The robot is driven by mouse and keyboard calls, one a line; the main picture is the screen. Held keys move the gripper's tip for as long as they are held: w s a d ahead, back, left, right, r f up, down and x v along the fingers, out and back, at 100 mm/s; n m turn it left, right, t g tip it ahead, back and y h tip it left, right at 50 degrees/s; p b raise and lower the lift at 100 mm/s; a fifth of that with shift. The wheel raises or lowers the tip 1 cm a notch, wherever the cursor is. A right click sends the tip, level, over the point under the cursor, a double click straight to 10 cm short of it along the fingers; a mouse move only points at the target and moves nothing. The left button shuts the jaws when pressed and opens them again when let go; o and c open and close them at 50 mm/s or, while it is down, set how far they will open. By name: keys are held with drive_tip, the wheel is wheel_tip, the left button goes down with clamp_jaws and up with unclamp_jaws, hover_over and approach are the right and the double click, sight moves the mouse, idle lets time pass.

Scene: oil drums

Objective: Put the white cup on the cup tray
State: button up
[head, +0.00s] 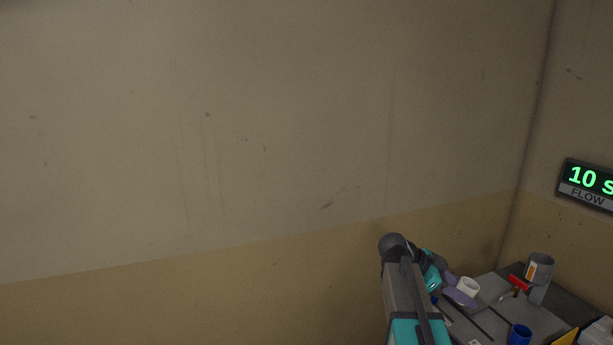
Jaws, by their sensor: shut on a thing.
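The white cup (468,286) is small in the head view, at the lower right, upright as far as I can see. My gripper (460,294) comes from the left and is shut on it, with purple parts showing beside and below the cup. The exact finger contact is too small to make out. A flat grey surface, possibly the cup tray (494,286), lies just right of the cup. I cannot tell for sure that it is the tray, or whether the cup touches anything below.
A blue cup (520,334) stands on the dark table (480,335) near the front. A yellow item (566,338) is at the lower edge. Walls close off the back and right.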

drive_tip(key=w+a+f+n+t, duration=0.1)
drive_tip(key=a+f+n+t, duration=0.1)
drive_tip(key=a, duration=0.7)
drive_tip(key=w+a+f+n+t+y+b, duration=0.1)
drive_tip(key=a+f+n+t, duration=0.2)
drive_tip(key=a, duration=0.7)
drive_tip(key=w+a+f+n+t+y+b, duration=0.1)
drive_tip(key=a+n+t, duration=0.3)
drive_tip(key=a, duration=0.5)
drive_tip(key=shift+w+a+f+n+t, duration=0.3)
drive_tip(key=shift+f+n, duration=0.2)
drive_tip(key=shift+f, duration=0.25)
drive_tip(key=shift+s+a, duration=0.1)
drive_tip(key=shift+a, duration=0.05)
